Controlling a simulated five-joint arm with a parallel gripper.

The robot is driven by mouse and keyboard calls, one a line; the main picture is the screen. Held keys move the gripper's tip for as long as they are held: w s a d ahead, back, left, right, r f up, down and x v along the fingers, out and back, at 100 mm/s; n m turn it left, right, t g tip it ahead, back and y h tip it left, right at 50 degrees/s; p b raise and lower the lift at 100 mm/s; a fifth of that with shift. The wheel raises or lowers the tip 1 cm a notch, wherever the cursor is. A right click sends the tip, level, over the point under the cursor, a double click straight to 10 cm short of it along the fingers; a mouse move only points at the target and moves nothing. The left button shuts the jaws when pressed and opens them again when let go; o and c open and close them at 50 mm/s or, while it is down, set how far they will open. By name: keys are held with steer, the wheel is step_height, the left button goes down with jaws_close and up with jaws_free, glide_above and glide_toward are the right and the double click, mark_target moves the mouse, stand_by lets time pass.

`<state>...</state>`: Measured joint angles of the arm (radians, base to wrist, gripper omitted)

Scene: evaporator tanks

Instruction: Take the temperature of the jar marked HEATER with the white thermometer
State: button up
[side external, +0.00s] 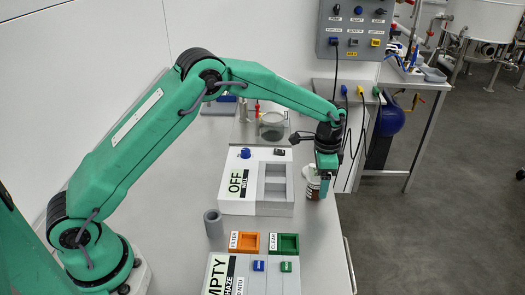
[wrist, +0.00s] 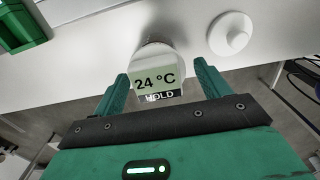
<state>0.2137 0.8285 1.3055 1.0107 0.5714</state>
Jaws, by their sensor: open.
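My gripper (side external: 326,168) points down near the right edge of the bench. In the wrist view its two green fingers (wrist: 161,72) are apart. Between them is a white round-topped device, which looks like the thermometer (wrist: 155,84), with a display reading 24 °C and HOLD. I cannot tell whether either finger touches it. In the side view a brown and white bottle-like thing (side external: 313,184) stands just below and left of my gripper, partly hidden by it. A glass jar (side external: 271,126) stands at the back. No HEATER marking is readable.
A white box marked OFF and WELL (side external: 236,184) stands left of my gripper. Orange FILTER (side external: 243,242) and green CLEAR (side external: 284,244) trays lie in front, near a grey cylinder (side external: 213,223). A white knobbed disc (wrist: 231,35) is beside the right finger in the wrist view.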

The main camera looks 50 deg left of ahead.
steer(key=shift+r, duration=0.1)
steer(key=shift+r, duration=3.85)
steer(key=shift+s+a+r, duration=0.15)
steer(key=shift+s+r, duration=0.05)
steer(key=shift+r, duration=0.25)
steer(key=s+a+r+n+t, duration=0.1)
steer(key=s+a+r+n, duration=0.1)
steer(key=s+a+r, duration=0.35)
steer(key=s+a+r+n+t, duration=0.2)
steer(key=s+r, duration=0.6)
steer(key=s, duration=0.1)
steer(key=s+a+n+t, duration=0.1)
steer(key=s+a+n, duration=0.1)
steer(key=s, duration=0.7)
steer(key=s+a+f+n+t, duration=0.1)
steer(key=s+a+n, duration=0.1)
steer(key=s, duration=0.7)
steer(key=shift+s+a+f+n+t, duration=0.2)
steer(key=shift+s+n+t, duration=0.15)
steer(key=shift+n, duration=0.15)
